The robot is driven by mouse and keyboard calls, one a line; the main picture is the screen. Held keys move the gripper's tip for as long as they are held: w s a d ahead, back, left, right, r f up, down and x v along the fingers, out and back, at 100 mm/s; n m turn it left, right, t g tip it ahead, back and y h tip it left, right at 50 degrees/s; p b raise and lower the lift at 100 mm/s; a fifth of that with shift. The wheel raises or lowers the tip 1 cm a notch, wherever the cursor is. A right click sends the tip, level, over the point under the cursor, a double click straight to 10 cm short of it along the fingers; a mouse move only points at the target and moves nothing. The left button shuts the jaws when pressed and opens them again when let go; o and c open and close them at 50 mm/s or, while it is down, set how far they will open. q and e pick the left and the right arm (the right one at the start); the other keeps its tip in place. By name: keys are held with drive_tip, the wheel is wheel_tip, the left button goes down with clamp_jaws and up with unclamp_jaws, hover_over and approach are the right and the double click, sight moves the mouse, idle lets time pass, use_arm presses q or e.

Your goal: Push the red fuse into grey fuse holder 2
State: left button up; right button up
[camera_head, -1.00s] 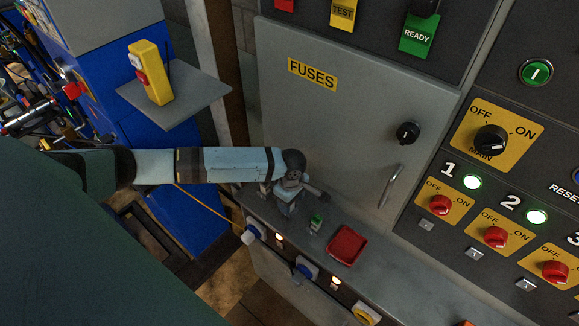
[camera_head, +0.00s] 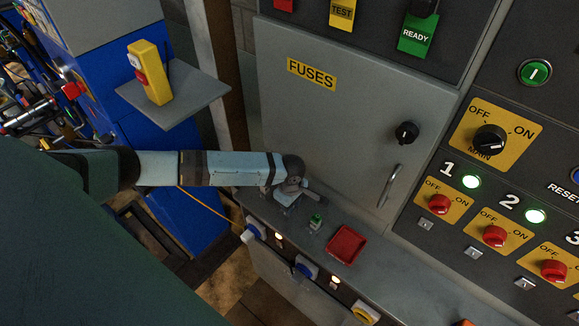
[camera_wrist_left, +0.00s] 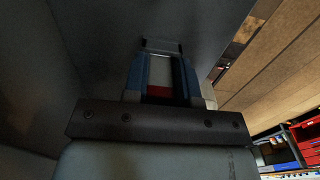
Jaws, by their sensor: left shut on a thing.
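My left gripper (camera_head: 287,198) is low at the front of the closed grey FUSES door (camera_head: 335,125), over the ledge; its fingers are hard to make out in the head view. In the left wrist view the two blue fingers of the gripper (camera_wrist_left: 163,72) are shut on a fuse (camera_wrist_left: 159,91) with a pale body and a red band. The fuse points away from the wrist, towards a dark grey surface. I cannot tell whether its end touches anything. Grey fuse holder 2 cannot be made out in either view. My right gripper is not in view.
A small green object (camera_head: 316,221) and a red tray (camera_head: 346,244) are on the ledge, right of my left gripper. A door handle (camera_head: 390,186) and black knob (camera_head: 406,132) stick out. A shelf (camera_head: 199,97) with a yellow device is at the left.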

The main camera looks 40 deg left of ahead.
use_arm(q)
wheel_tip(320, 180, up, 20)
drive_tip(key=shift+b, duration=0.3)
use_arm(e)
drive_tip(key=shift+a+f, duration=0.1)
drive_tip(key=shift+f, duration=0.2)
